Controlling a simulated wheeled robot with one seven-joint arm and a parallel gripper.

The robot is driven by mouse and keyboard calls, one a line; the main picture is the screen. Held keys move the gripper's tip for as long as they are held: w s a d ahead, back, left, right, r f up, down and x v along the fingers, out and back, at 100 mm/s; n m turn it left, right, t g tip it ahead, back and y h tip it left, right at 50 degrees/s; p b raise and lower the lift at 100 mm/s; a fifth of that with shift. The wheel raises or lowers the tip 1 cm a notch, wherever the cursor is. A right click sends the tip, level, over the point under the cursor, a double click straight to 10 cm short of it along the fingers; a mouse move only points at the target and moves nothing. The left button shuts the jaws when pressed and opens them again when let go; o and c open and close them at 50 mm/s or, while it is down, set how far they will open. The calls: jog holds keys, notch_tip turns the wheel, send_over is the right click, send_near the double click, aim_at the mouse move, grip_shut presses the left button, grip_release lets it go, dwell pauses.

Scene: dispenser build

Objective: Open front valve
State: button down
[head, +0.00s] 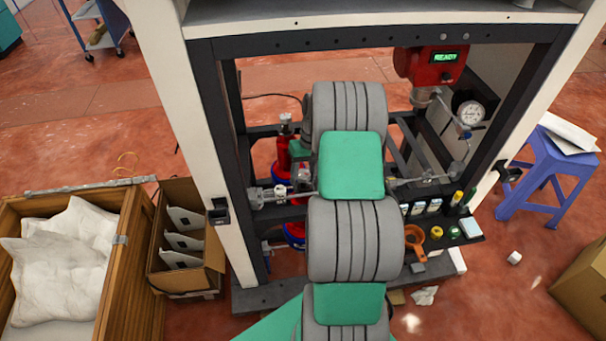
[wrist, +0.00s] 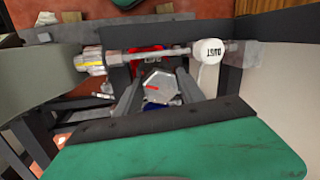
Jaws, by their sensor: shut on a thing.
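A valve with a red handle (wrist: 148,67) sits on a horizontal steel pipe in the wrist view. My gripper (wrist: 155,72) has its two dark fingers on either side of the red handle and is shut on it. A grey six-sided piece with a red mark (wrist: 158,86) shows between the fingers. My grey and green arm hides my gripper and much of the pipe there.
A white round part with dark lettering (wrist: 210,51) is on the pipe. A red unit reading READY (head: 437,66) and a gauge (head: 471,112) are at right. A rack of small items (head: 445,237), a cardboard box (head: 186,245) and a blue stool (head: 548,172) surround the frame.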

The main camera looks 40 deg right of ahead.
jog(key=shift+w+f+n+b, duration=0.1)
jog(key=shift+f+n+b, duration=0.1)
jog(key=shift+n+b, duration=0.4)
jog(key=shift+n+g+b, duration=0.3)
jog(key=shift+n, duration=0.5)
jog(key=shift+r+n, duration=0.2)
jog(key=shift+n, duration=0.1)
